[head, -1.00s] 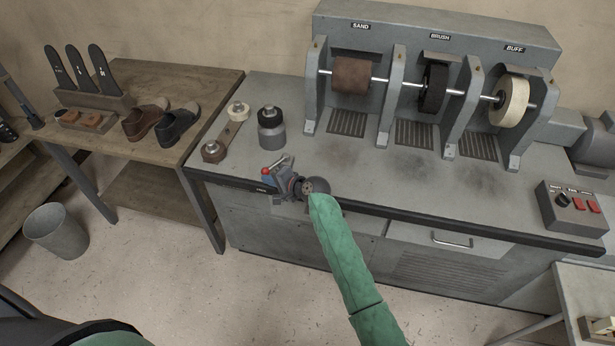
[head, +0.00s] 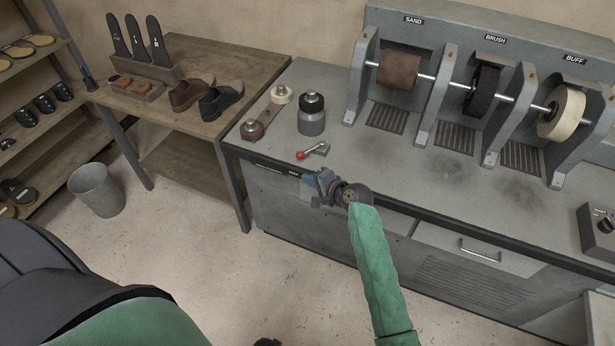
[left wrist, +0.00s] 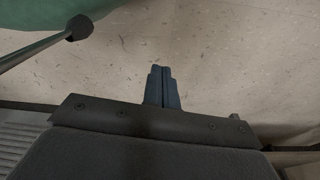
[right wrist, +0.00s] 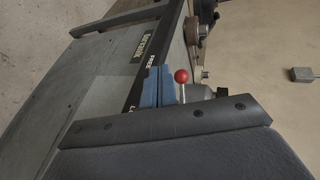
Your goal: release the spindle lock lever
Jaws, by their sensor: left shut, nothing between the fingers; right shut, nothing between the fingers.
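The spindle lock lever is a short metal lever with a red ball knob (head: 300,155). It lies at the bench's front edge, its knob toward the left and a small grey mount at its right. It also shows in the right wrist view (right wrist: 181,76), just beyond and right of the fingertips. My right gripper (head: 308,190) is shut and empty, at the bench's front edge, nearer me than the lever; a gap shows between them in the head view. My left gripper (left wrist: 162,68) is shut and empty above bare floor; I cannot make it out in the head view.
The grey bench (head: 380,165) carries a grey canister (head: 311,118) and sanding, brush and buff wheels behind. A FREE label (right wrist: 152,61) is on its front edge. A side table (head: 235,75) with shoes and a bin (head: 97,190) stand left.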

